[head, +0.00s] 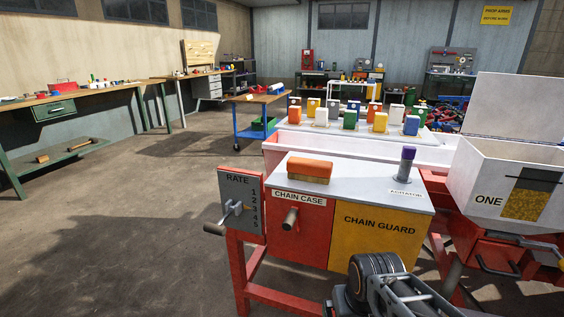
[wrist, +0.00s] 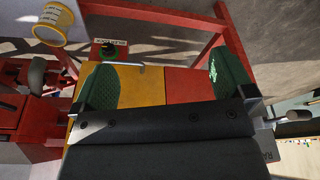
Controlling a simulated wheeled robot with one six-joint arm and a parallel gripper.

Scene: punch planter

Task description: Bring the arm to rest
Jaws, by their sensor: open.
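My gripper (wrist: 168,84) is open in the wrist view, with its two green-padded fingers wide apart. Nothing shows held between them. Behind the gap are a yellow panel (wrist: 142,92) and a red panel (wrist: 185,84) of the machine. In the head view, part of my dark arm shows at the bottom, in front of the planter's yellow chain guard (head: 381,240). My gripper's fingers cannot be made out there. How far the fingers stand from the panels is hard to tell.
An orange-topped brush (head: 310,169) and a purple-topped agitator peg (head: 407,160) are on the planter's grey top. A hopper marked ONE (head: 482,185) stands right with its lid up. A rate lever (head: 234,210) sticks out left. Open floor (head: 120,250) lies left.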

